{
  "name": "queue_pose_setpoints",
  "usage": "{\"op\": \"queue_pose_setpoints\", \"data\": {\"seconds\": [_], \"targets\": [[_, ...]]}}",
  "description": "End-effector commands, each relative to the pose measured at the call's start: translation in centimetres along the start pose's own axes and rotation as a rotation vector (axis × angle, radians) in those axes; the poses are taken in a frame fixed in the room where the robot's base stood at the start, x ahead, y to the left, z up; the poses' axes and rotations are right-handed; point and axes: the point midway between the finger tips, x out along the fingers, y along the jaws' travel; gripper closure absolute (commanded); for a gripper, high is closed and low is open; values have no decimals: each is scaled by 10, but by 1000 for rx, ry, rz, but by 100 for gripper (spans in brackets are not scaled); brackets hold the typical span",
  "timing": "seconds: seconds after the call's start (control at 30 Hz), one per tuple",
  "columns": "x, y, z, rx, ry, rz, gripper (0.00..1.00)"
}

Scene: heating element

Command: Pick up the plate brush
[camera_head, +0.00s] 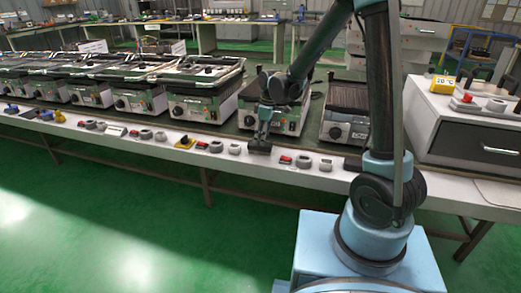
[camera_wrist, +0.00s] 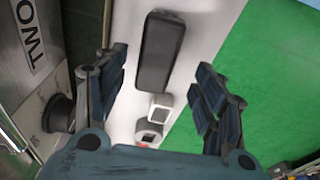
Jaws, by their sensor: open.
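A dark, oblong block with rounded edges, which looks like the plate brush (camera_wrist: 160,48), lies on the white front strip of the bench. In the head view the brush (camera_head: 260,148) sits directly below my gripper (camera_head: 262,134). In the wrist view my gripper (camera_wrist: 161,68) has its two fingers spread wide, one on each side of the brush's line. The brush lies lengthwise between and beyond the fingertips. Nothing is held. I cannot tell the exact height gap, and bristles are not visible.
A small light square piece (camera_wrist: 160,107) and a grey-and-red piece (camera_wrist: 148,136) lie near the brush. A heating unit with a round knob (camera_wrist: 60,112) stands close on the left. The bench's front edge drops to green floor (camera_wrist: 240,75). More units (camera_head: 203,97) line the bench.

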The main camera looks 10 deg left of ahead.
Motion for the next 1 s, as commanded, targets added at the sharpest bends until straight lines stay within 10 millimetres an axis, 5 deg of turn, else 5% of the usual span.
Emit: {"op": "queue_pose_setpoints", "data": {"seconds": [0.63, 1.0], "targets": [[52, 5, -1, 1, 0, 0, 37], [57, 5, -1, 1, 0, 0, 37]]}}
